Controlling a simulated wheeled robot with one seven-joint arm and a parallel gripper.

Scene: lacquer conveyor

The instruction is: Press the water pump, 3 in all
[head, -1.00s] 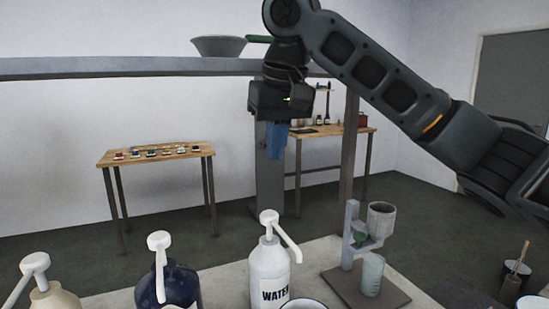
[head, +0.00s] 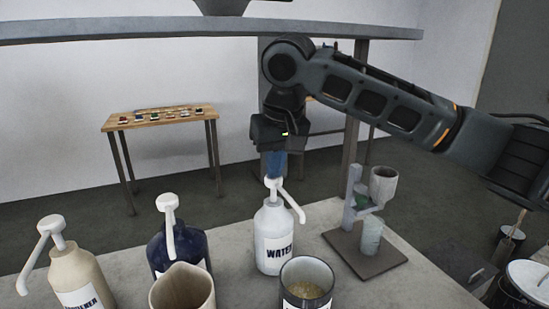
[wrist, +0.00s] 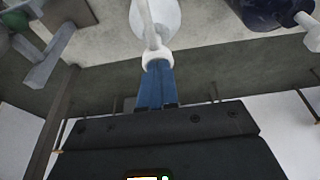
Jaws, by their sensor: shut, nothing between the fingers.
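The water pump is a white bottle (head: 274,240) labelled WATER with a white pump head (head: 275,184) and a spout pointing down to the right. It stands upright on the grey counter. My gripper (head: 273,166) is shut and empty, its blue fingers pointing down right at the top of the pump head. In the wrist view the blue fingertips (wrist: 156,66) meet the white pump head (wrist: 156,55), and they look to be touching it. A dark-rimmed pot (head: 306,285) with tan contents stands in front of the bottle, near the spout.
A dark blue pump bottle (head: 179,245) and a beige one (head: 77,275) stand to the left. A brown cup (head: 182,289) is in front. A stand with cups (head: 367,250) is on the right. A shelf (head: 200,31) crosses above.

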